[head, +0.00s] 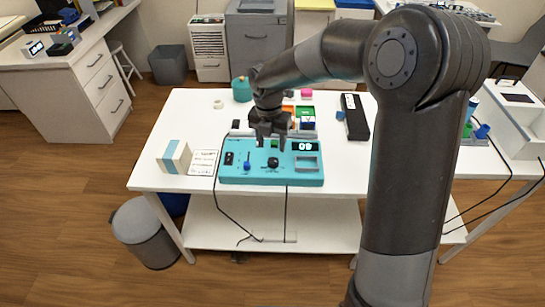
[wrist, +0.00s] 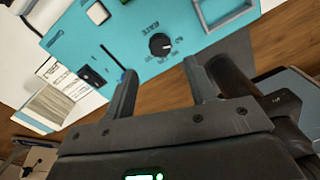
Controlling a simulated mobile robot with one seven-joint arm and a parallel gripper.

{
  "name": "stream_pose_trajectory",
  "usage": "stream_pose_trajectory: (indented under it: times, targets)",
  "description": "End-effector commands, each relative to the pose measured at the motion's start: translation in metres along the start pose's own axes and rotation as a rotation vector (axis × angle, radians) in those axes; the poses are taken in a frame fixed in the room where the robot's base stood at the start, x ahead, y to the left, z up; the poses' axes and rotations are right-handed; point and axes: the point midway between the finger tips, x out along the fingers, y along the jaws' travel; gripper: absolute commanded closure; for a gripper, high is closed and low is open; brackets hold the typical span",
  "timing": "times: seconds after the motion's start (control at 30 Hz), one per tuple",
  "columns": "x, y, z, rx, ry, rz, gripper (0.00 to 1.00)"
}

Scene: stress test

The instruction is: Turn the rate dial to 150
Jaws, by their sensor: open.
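The teal control panel (head: 245,178) lies on the white table; it also shows in the wrist view (wrist: 135,25). Its black round rate dial (head: 273,162) is right of the blue-tipped lever (head: 247,165). In the wrist view the dial (wrist: 160,44) has a white pointer mark and printing around it, too small to read. A lit display (head: 303,147) on the panel shows two digits, perhaps 09. My gripper (head: 270,140) is above the panel's back part, pointing down. In the wrist view my open, empty fingers (wrist: 158,72) are apart, with the dial beyond the gap between their tips, untouched.
A white-and-blue box (head: 174,157) and a printed card (head: 204,162) are left of the panel. A teal round container (head: 241,89) and coloured blocks (head: 305,117) are behind my gripper. Cables hang over the front edge.

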Motion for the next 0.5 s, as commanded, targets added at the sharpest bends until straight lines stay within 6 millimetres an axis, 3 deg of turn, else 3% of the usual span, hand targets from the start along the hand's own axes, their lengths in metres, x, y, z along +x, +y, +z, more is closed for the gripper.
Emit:
stream_pose_trajectory:
  times: [0.23,0.5]
  targets:
    - [0.047,0.0,-0.001,0.001,0.003,-0.001,0.49]
    - [0.069,0.0,0.0,0.003,0.001,-0.001,0.49]
